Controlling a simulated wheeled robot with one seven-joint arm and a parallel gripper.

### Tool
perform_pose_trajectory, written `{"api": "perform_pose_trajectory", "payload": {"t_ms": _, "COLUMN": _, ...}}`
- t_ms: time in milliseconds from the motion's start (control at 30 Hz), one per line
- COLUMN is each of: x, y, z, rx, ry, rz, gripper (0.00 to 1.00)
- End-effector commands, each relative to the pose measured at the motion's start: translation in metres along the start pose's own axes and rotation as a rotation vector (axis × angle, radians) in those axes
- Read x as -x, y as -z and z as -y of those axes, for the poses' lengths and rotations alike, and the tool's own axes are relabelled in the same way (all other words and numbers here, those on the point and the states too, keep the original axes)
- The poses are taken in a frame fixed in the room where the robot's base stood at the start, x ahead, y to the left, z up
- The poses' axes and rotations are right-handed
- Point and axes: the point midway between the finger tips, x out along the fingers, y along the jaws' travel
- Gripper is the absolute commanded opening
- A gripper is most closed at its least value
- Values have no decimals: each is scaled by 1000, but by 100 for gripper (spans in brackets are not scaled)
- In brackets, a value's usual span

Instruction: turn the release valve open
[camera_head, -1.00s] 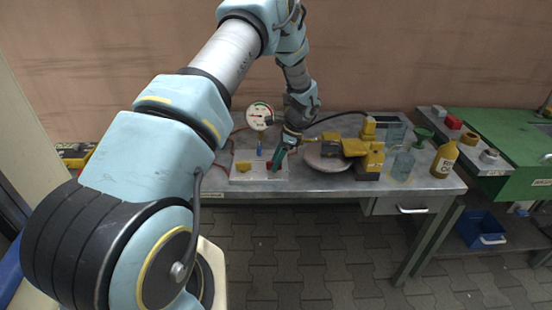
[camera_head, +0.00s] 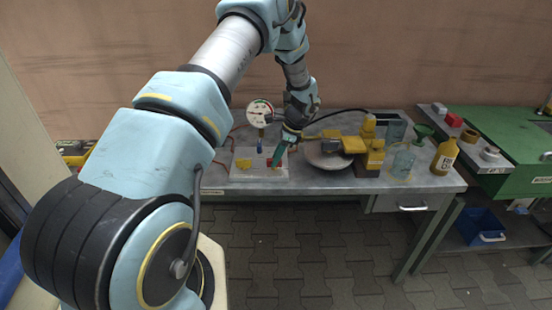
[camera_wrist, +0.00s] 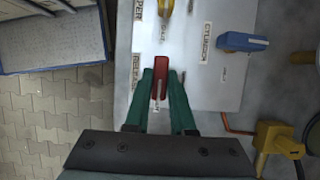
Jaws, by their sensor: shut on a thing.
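The release valve's red handle (camera_wrist: 160,77) stands on a white panel beside a label that reads RELEASE. It points along my fingers in the wrist view. My gripper (camera_wrist: 160,84) has one green finger on each side of the handle and is shut on it. In the head view my gripper (camera_head: 276,160) reaches down to the front right of the panel (camera_head: 244,176), and the red handle is mostly hidden there.
A blue handle (camera_wrist: 240,42) and a yellow handle (camera_wrist: 166,5) share the panel. A round gauge (camera_head: 260,113) stands behind it. A round plate (camera_head: 326,158), yellow-black parts (camera_head: 372,160) and bottles (camera_head: 445,157) stand to the right on the bench.

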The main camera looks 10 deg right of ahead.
Motion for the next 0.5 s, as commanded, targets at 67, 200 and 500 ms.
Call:
{"api": "perform_pose_trajectory", "payload": {"t_ms": 67, "x": 0, "y": 0, "z": 0, "rx": 0, "ry": 0, "rz": 0, "gripper": 0}}
{"api": "perform_pose_trajectory", "payload": {"t_ms": 200, "x": 0, "y": 0, "z": 0, "rx": 6, "ry": -2, "rz": 0, "gripper": 0}}
{"api": "perform_pose_trajectory", "payload": {"t_ms": 500, "x": -2, "y": 1, "z": 1, "rx": 105, "ry": -43, "rz": 1, "gripper": 0}}
